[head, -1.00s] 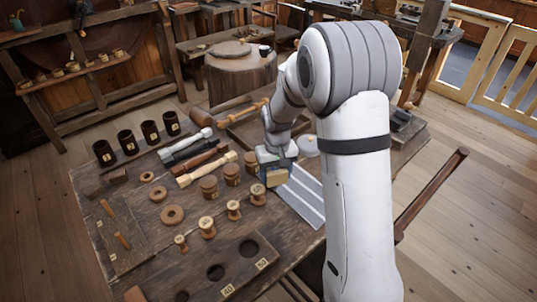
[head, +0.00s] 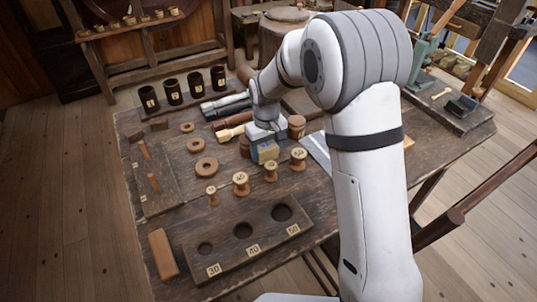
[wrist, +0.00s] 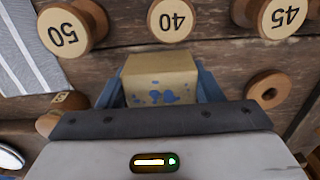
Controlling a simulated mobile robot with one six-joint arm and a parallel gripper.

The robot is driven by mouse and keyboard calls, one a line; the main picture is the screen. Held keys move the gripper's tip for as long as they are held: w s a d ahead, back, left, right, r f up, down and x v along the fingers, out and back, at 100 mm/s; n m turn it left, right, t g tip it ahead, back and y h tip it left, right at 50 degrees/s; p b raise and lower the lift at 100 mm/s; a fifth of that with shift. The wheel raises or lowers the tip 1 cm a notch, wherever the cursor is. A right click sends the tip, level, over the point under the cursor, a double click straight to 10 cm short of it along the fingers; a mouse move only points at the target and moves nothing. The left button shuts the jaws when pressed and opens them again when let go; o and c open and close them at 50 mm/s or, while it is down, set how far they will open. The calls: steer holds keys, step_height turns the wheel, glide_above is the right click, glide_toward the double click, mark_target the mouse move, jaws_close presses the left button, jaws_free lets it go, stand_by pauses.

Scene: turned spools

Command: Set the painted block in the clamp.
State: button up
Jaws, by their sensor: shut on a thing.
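The painted block (wrist: 160,80) is tan with blue paint blotches. My gripper (wrist: 160,92) is shut on it, with blue fingers on both sides. In the head view the block (head: 267,153) hangs below my gripper (head: 264,140), just behind the row of spools and beside the lidded wooden pots. A dark fixture (head: 461,106) with a slot-like gap sits on the board at the table's right end, well away from my gripper. It may be the clamp; its details are too small to tell.
Numbered spools (head: 240,184) stand close in front of the block. A holed board (head: 245,240) lies at the front, dark cups (head: 172,92) at the back left. Grey strips (head: 318,150) lie right of the block. A teal tool (head: 424,62) stands at the back right.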

mark_target(267, 157)
steer(key=shift+f, duration=1.55)
steer(key=shift+f, duration=0.1)
steer(key=o, duration=1)
step_height(267, 157, up, 11)
steer(key=shift+r+p, duration=0.1)
steer(key=shift+p, duration=0.25)
steer(key=shift+d+r, duration=0.15)
steer(key=shift+r, duration=0.45)
